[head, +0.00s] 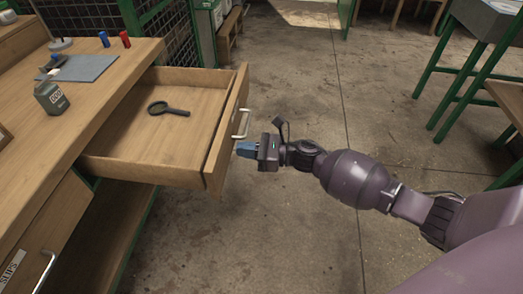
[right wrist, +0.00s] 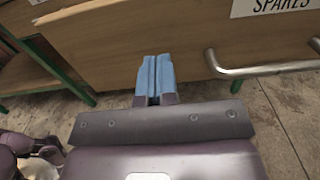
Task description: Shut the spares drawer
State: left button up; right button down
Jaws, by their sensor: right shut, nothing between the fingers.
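The spares drawer (head: 165,125) stands pulled out from the wooden bench in the head view, with a magnifying glass (head: 168,108) lying inside. Its front bears a metal bar handle (head: 241,124). In the right wrist view the drawer front (right wrist: 130,45) shows a label reading SPARES (right wrist: 280,5), and the handle (right wrist: 262,70) is to the right of my fingers. My left gripper is not in view.
A lower drawer labelled SLIPS (head: 30,250) is at bottom left. Open concrete floor (head: 290,230) lies around my right arm. Green-legged tables stand at right.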

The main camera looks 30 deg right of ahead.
jog(key=shift+x, duration=0.9)
jog(key=shift+w+a, duration=0.15)
jog(key=shift+a, duration=0.1)
